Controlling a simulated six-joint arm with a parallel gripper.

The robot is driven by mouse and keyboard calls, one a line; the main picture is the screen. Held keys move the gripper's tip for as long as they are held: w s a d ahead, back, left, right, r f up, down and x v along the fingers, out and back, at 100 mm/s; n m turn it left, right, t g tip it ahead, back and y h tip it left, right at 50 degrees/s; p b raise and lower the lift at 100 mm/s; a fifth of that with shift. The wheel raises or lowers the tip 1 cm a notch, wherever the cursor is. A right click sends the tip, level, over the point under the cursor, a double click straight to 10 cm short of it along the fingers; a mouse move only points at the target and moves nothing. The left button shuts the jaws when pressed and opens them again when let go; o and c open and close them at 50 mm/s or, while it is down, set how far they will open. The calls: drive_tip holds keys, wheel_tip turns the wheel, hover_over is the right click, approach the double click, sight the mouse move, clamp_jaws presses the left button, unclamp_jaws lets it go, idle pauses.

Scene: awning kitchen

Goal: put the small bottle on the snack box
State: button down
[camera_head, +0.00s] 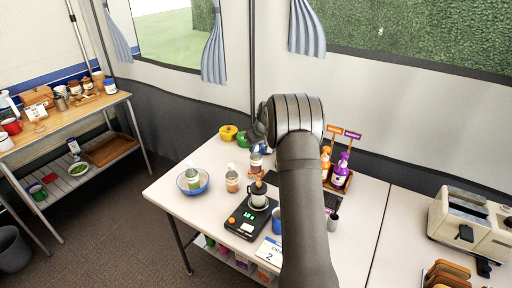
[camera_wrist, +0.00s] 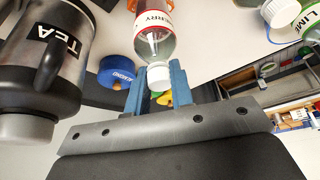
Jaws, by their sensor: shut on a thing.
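A small clear bottle (camera_wrist: 153,40) with a red-and-white cherry label and white cap is in the wrist view. My gripper (camera_wrist: 158,85) has its blue fingers shut around the cap end of this bottle. In the head view, a bottle (camera_head: 257,160) shows just below my wrist, left of my arm, over the white table. The fingertips there are mostly hidden by my own arm. I cannot make out a snack box for certain; colourful packages (camera_head: 240,262) sit on the shelf under the table.
A blue bowl (camera_head: 183,189) with a green-labelled bottle, a black scale (camera_head: 246,222) with a pot, and spray bottles (camera_head: 341,170) crowd the table. In the wrist view, a TEA canister (camera_wrist: 55,60) is close on the left. A toaster (camera_head: 468,222) stands far right.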

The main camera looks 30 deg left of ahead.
drive_tip(key=c, duration=1.3)
unclamp_jaws()
drive_tip(key=shift+f, duration=0.15)
drive_tip(key=shift+o, duration=0.2)
drive_tip(key=v, duration=1.2)
